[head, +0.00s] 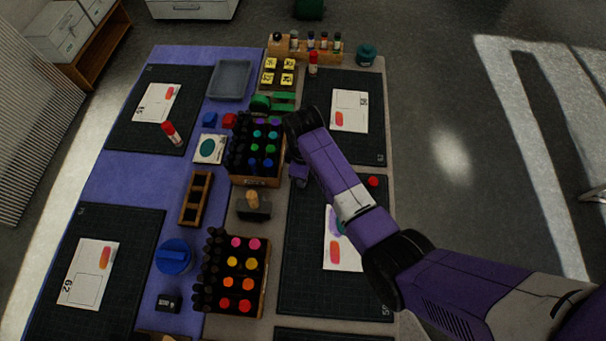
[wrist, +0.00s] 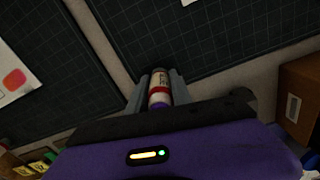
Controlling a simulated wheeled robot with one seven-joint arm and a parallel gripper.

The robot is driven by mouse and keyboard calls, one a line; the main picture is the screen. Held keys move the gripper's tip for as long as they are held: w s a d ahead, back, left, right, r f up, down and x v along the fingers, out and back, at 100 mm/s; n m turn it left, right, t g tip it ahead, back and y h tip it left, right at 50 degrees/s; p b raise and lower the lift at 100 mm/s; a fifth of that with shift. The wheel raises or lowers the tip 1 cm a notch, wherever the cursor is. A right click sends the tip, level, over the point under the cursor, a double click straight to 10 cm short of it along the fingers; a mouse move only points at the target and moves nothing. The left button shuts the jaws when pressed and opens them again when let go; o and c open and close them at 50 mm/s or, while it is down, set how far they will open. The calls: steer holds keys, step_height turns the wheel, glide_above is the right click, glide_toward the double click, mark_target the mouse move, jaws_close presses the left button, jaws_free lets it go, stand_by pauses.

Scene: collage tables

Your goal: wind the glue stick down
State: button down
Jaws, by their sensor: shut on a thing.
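My gripper (wrist: 159,80) is shut on a glue stick (wrist: 160,84), a white tube with a red band and a purple part at its near end. Grey fingers flank it on both sides in the wrist view. In the head view my gripper (head: 300,181) hangs between the marker rack and the right-hand mats, and the held stick is hidden. A small red cap (head: 373,181) lies on the lower right mat.
Marker racks (head: 257,182) and (head: 233,308) stand mid-table beside my gripper. A wooden tray (head: 182,213), stamp (head: 253,206) and blue round container (head: 174,256) are left of it. Dark mats with cards (head: 350,111) line both sides. A grey tray (head: 230,64) sits at the back.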

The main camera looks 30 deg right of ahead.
steer(key=n, duration=0.3)
steer(key=shift+s+f, duration=0.1)
steer(key=n, duration=0.4)
steer(key=shift+d, duration=0.1)
stand_by(0.4)
steer(key=c, duration=1)
jaws_free()
steer(key=shift+r, duration=0.2)
